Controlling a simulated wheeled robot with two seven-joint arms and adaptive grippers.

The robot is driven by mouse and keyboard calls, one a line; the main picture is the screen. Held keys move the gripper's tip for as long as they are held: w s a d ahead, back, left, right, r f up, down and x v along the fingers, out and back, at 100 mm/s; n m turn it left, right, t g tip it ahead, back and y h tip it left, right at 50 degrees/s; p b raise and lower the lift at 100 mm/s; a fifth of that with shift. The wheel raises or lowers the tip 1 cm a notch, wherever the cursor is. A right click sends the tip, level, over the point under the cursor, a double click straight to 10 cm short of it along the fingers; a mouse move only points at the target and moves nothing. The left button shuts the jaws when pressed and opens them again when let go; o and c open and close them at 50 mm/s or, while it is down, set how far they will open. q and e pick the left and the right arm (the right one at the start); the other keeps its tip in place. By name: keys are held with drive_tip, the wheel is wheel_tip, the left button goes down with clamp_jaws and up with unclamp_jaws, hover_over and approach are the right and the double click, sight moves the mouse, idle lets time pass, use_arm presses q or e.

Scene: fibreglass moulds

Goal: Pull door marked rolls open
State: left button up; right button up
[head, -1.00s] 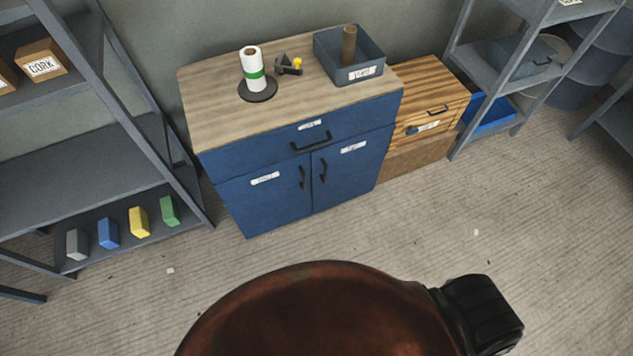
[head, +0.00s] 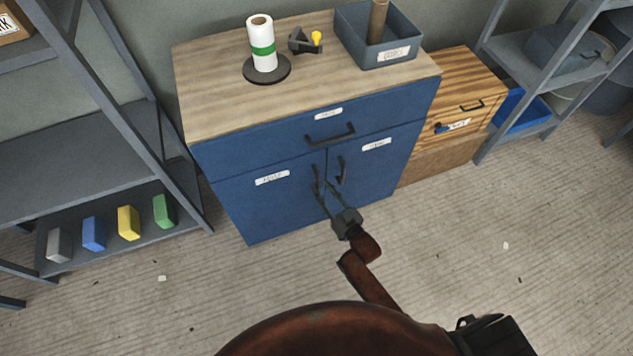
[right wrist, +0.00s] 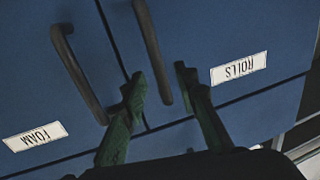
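The blue cabinet (head: 300,140) has two shut lower doors under a shut drawer. The door marked ROLLS (head: 250,207) is the left one in the head view; in the right wrist view its label (right wrist: 239,67) is upside down. Its dark upright bar handle (right wrist: 153,50) is by the door's inner edge. My right gripper (head: 322,190) is open, its fingers (right wrist: 161,78) on either side of the lower part of that handle in the right wrist view. I cannot tell whether they touch it. My left gripper is not in view.
The FOAM door's handle (right wrist: 78,75) is close beside my finger. A wooden drawer unit (head: 455,100) stands right of the cabinet. Grey shelves stand at the left (head: 100,160) and right (head: 545,65). The floor before the cabinet (head: 450,250) is mostly clear.

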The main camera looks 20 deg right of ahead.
sight(318, 182)
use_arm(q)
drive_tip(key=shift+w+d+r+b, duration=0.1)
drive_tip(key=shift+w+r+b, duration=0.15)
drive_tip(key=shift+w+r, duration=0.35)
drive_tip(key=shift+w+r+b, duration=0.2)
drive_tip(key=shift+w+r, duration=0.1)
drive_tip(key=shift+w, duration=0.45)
use_arm(e)
drive_tip(key=shift+x, duration=2.1)
drive_tip(key=shift+f, duration=0.1)
drive_tip(key=shift+c, duration=0.2)
clamp_jaws()
